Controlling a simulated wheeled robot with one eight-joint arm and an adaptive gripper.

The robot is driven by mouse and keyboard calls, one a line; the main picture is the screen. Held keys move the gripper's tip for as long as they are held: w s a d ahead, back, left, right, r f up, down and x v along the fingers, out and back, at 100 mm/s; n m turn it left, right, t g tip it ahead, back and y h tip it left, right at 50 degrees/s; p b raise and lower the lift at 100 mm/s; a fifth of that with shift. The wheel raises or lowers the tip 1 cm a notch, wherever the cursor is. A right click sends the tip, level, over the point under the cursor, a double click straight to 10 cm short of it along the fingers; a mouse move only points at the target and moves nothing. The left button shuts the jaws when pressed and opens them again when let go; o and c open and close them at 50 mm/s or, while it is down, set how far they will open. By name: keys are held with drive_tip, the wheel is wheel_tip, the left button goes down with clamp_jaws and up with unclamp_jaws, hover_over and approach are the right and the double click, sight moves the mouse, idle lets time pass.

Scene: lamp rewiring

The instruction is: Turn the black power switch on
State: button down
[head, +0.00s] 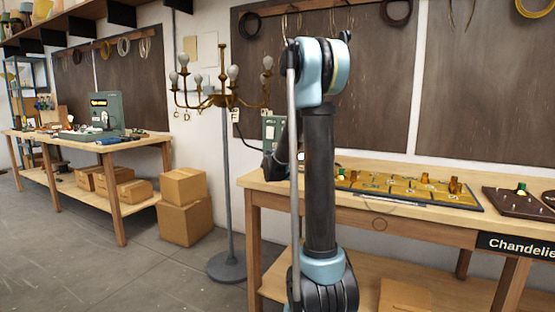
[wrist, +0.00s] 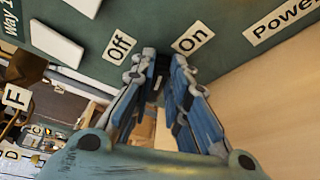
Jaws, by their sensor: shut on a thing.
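The green panel (wrist: 110,60) fills the upper part of the wrist view, with white labels "Off" (wrist: 121,45), "On" (wrist: 192,41) and "Power" (wrist: 285,20). My gripper (wrist: 160,72) has its two blue-grey fingers up against the panel, just below and between the "Off" and "On" labels. The fingers are closed on the black power switch (wrist: 159,70), of which only a small dark part shows between the tips. Its exact tilt is hidden. In the head view, part of the green panel (head: 273,127) shows behind my arm, on the right bench.
The right workbench (head: 270,182) also holds a yellow board (head: 400,188) with several parts. A chandelier (head: 222,97) on a stand is left of my arm. Cardboard boxes (head: 183,205) sit on the floor by the left bench (head: 100,148). Floor is clear at lower left.

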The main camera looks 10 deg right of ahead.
drive_tip(key=shift+s+d+f+m+t, duration=0.15)
drive_tip(key=shift+f+m+t, duration=0.25)
drive_tip(key=shift+m, duration=0.5)
drive_tip(key=shift+s+d+f+m+t, duration=0.15)
drive_tip(key=shift+f+m+t, duration=0.2)
drive_tip(key=shift+m, duration=0.95)
drive_tip(key=c, duration=1.6)
unclamp_jaws()
drive_tip(key=shift+w, duration=0.15)
drive_tip(key=shift+o, duration=0.2)
drive_tip(key=shift+a+t, duration=0.15)
drive_tip(key=shift+t, duration=0.1)
drive_tip(key=v, duration=1.2)
